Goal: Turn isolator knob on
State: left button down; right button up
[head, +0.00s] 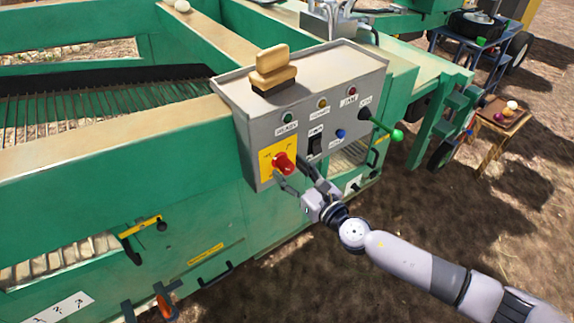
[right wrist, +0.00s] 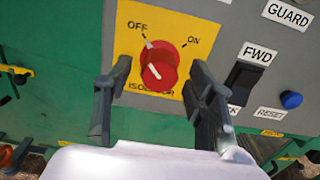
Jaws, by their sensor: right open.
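The red isolator knob (head: 284,163) sits on a yellow plate (head: 268,158) on the front of the grey control box (head: 330,90). In the right wrist view the knob (right wrist: 158,66) has a white mark that points up-left toward OFF; ON is printed at its upper right. My right gripper (head: 296,183) is just below and in front of the knob. Its two fingers (right wrist: 160,100) are apart, one at each lower side of the knob, with nothing between them gripped. My left gripper is not in view.
Right of the knob are a black FWD rocker switch (right wrist: 241,88) and a blue reset button (right wrist: 291,100). A green-tipped lever (head: 397,135) sticks out at the box's right. Green machine frame surrounds the box.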

jog(key=shift+x, duration=1.05)
jog(key=shift+c, duration=0.5)
jog(key=c, duration=1)
